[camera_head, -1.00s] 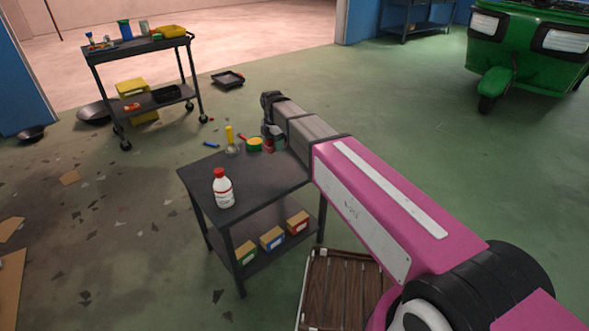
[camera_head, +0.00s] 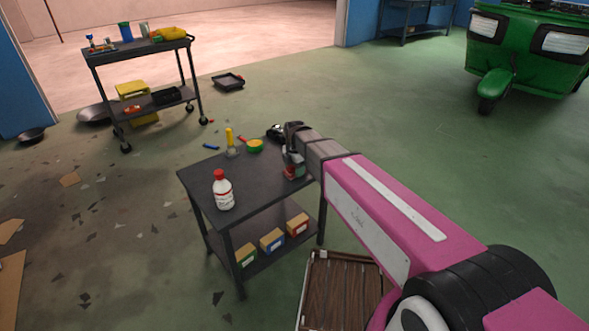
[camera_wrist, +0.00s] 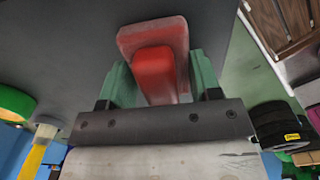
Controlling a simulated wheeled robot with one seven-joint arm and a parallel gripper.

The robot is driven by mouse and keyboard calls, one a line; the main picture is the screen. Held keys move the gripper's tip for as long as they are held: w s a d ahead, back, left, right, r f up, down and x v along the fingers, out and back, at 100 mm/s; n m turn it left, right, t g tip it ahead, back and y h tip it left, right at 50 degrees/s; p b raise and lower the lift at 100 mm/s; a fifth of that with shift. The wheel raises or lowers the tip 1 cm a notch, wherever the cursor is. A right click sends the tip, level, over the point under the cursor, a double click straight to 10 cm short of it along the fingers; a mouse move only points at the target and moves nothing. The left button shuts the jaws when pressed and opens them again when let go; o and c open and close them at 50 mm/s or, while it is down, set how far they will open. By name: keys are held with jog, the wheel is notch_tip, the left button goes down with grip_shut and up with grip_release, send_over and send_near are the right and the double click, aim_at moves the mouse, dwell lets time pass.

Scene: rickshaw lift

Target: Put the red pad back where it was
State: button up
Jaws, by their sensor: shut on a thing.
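The red pad (camera_wrist: 138,38) is a rounded block with a raised, brighter red grip part. It is between the green fingers of my gripper (camera_wrist: 158,72), which is shut on it. In the head view the gripper (camera_head: 293,166) is over the right side of the dark table (camera_head: 250,185), and a little red of the pad (camera_head: 290,174) shows under it. I cannot tell whether the pad touches the tabletop.
A white bottle with a red cap (camera_head: 223,190) stands on the table's front left. A yellow-handled tool (camera_head: 231,143) and a green-and-yellow round item (camera_head: 255,146) stand at the back. Small boxes (camera_head: 272,239) sit on the lower shelf. A wooden crate (camera_head: 340,290) stands at the right front.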

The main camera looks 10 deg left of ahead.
jog(key=o, duration=0.8)
notch_tip(320, 180, up, 12)
dwell(0.4)
jog(key=s+d+f+m, duration=0.3)
jog(key=d+m, duration=0.6)
jog(key=d, duration=0.3)
jog(key=s+d+f+m, duration=0.4)
jog(key=d+f+m, duration=0.2)
jog(key=d+m, duration=0.3)
jog(key=s+d+f+m, duration=0.4)
jog(key=d+m, duration=0.5)
jog(key=d, duration=0.6)
jog(key=shift+s+f+m, duration=0.1)
jog(key=shift+f+m, duration=0.3)
